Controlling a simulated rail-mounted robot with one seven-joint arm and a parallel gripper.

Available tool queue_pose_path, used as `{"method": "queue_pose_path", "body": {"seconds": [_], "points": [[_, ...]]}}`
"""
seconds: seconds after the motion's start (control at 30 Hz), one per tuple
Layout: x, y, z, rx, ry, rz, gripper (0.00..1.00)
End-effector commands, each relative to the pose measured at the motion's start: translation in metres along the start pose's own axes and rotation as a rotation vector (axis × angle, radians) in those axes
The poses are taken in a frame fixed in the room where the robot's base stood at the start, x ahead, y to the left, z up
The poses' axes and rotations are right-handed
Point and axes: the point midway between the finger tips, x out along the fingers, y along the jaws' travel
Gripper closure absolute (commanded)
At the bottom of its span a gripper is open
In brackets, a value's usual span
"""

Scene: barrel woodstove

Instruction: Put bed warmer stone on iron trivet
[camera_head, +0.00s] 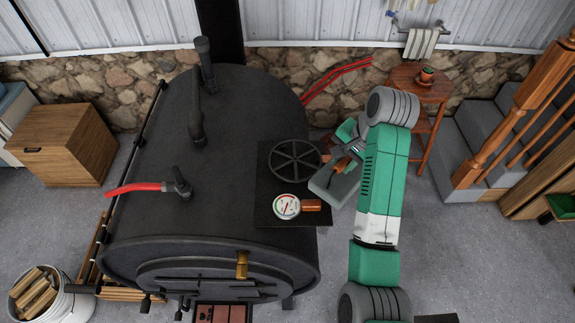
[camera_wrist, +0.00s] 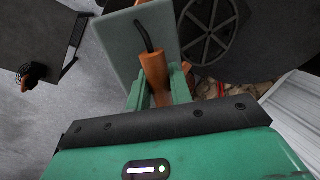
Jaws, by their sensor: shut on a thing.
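The bed warmer stone (camera_head: 334,186) is a grey rectangular slab with a wire and wooden handle. My gripper (camera_head: 347,165) is shut on its handle. In the wrist view the stone (camera_wrist: 122,48) hangs beyond the fingers, and the brown handle (camera_wrist: 154,72) sits between the green fingertips (camera_wrist: 158,85). The iron trivet (camera_head: 295,160) is a round, dark, spoked ring on the flat plate of the stove. It also shows in the wrist view (camera_wrist: 208,32). The stone is just right of and in front of the trivet, near the plate's right edge. Its height above the plate is hard to tell.
A round dial thermometer (camera_head: 286,206) and a small copper-brown block (camera_head: 311,205) sit on the dark plate (camera_head: 270,222) in front of the trivet. The barrel stove (camera_head: 165,130) has a pipe and a red-handled tool (camera_head: 140,189) on top. A small wooden table (camera_head: 420,88) stands behind right.

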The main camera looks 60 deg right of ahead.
Motion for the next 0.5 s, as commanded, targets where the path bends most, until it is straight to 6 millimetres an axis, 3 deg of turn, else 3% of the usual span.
{"method": "queue_pose_path", "body": {"seconds": [0.23,0.5], "points": [[0.005,-0.014,-0.001,-0.003,0.002,-0.005,1.00],[0.025,-0.074,-0.004,-0.005,0.001,-0.004,1.00]]}}
